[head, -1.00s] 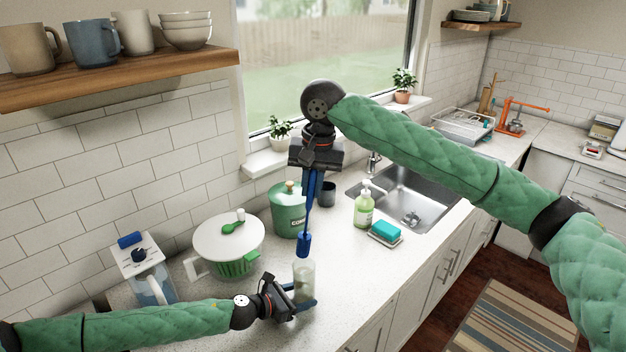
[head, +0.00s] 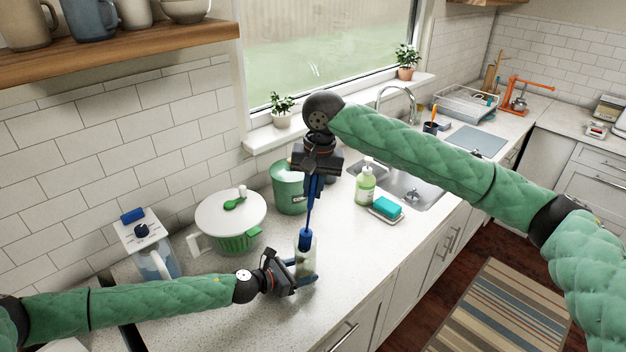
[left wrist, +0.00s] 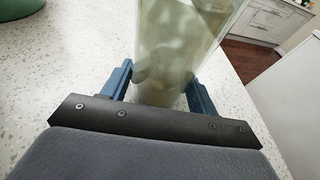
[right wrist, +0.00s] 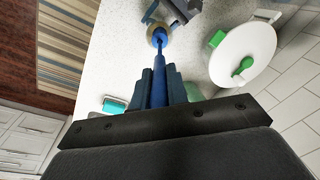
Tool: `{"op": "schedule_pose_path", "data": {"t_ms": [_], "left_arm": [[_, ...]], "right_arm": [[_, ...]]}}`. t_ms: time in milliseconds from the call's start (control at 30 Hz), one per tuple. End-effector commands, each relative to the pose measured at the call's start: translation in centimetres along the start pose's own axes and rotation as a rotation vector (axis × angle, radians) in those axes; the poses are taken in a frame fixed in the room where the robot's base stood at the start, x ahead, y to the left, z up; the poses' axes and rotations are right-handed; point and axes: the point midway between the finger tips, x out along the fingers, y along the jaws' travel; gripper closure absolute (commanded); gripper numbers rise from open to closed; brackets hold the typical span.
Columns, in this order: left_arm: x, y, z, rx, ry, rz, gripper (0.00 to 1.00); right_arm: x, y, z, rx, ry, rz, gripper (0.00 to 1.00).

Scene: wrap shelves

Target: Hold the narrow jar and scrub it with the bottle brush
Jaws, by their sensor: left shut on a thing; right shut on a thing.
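The narrow jar (head: 308,262) is clear glass with cloudy, brownish smears and stands upright on the counter. My left gripper (head: 296,284) is shut on its lower part from the left; in the left wrist view the jar (left wrist: 180,50) sits between the blue fingers (left wrist: 160,88). The bottle brush (head: 309,214) has a blue handle and a dark blue head. My right gripper (head: 314,188) is shut on the handle, above the jar, pointing down. The brush head (head: 304,240) is at the jar's mouth, its lower part inside. In the right wrist view the brush (right wrist: 158,88) runs into the jar's mouth (right wrist: 158,34).
A white-lidded green salad spinner (head: 231,215) and a green canister (head: 289,190) stand behind the jar. A soap bottle (head: 366,184) and a teal sponge on a dish (head: 386,208) are right, by the sink (head: 420,190). The counter's front edge (head: 372,285) is close.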

Motion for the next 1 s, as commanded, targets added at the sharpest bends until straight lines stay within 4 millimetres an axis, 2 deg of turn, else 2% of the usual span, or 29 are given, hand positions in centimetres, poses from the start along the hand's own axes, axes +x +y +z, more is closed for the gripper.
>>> {"op": "schedule_pose_path", "data": {"t_ms": [1000], "left_arm": [[0.0, 0.0, 0.0, 0.000, 0.000, 0.000, 0.53]], "right_arm": [[7.3, 0.9, 0.2, 0.001, -0.001, 0.000, 1.00]]}}
